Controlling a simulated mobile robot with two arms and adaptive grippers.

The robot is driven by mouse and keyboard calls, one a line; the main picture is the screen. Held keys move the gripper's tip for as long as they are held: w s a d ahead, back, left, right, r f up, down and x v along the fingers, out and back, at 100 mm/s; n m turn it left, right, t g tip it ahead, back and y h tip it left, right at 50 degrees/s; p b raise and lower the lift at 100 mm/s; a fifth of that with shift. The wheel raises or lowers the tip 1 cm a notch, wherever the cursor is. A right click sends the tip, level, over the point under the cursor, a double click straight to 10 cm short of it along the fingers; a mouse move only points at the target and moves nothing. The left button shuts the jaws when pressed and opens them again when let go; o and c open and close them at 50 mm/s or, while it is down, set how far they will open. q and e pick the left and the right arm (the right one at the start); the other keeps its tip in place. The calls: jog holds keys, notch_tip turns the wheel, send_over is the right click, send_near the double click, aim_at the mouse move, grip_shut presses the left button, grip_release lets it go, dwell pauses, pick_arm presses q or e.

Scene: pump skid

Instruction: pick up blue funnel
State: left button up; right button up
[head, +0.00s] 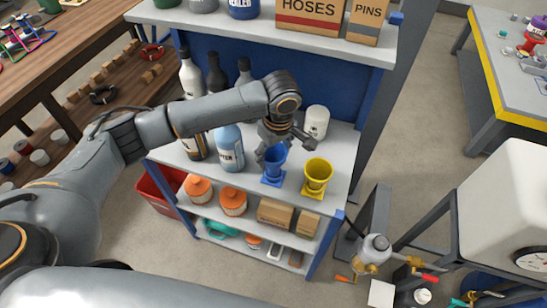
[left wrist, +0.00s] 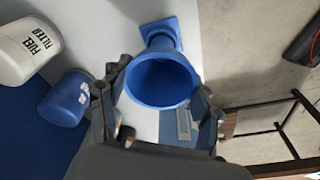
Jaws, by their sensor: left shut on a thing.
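The blue funnel (head: 273,170) is upright at the front of the grey shelf top, on its square blue base. My left gripper (head: 275,152) comes down over its rim from above and is shut on it. In the left wrist view the round mouth of the blue funnel (left wrist: 162,82) lies between the two fingers, with its base beyond. I cannot tell whether the base touches the shelf. My right gripper is not in view.
A yellow funnel (head: 318,175) stands close to the right. A white canister (head: 316,121) is behind my gripper, and a light-blue bottle (head: 229,149) stands to its left.

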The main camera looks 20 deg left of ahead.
pick_arm(q)
jog(key=s+d+r+p, duration=0.1)
jog(key=s+d+r, duration=0.2)
jog(key=s+r, duration=0.8)
jog(key=shift+s, duration=1.35)
jog(key=shift+d, duration=0.1)
